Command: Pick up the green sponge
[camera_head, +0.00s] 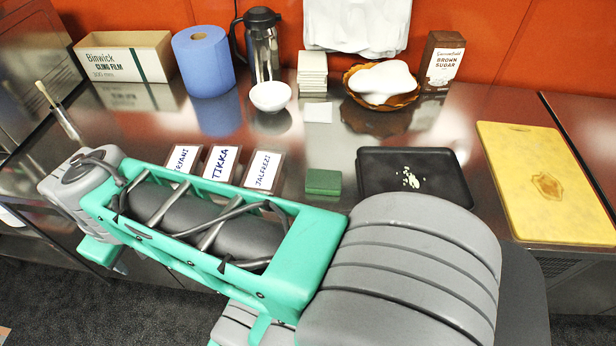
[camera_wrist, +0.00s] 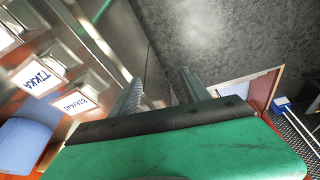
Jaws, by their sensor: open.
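The green sponge (camera_head: 323,182) is a small flat block on the steel counter, just left of the black tray. It lies close behind my arm in the head view and is fully uncovered. It does not show in the wrist view. My gripper (camera_wrist: 160,90) is open in the wrist view, with nothing between its two grey fingers. It points down past the counter's front edge towards the dark floor, away from the sponge. In the head view I cannot make out its fingers; my arm reaches across to the left.
The black tray (camera_head: 413,177) holds pale scraps. Labelled containers, one marked TIKKA (camera_head: 221,163), stand left of the sponge. A yellow cutting board (camera_head: 548,185) is at right. A white bowl (camera_head: 270,96), blue roll (camera_head: 204,62) and flask (camera_head: 262,45) stand behind.

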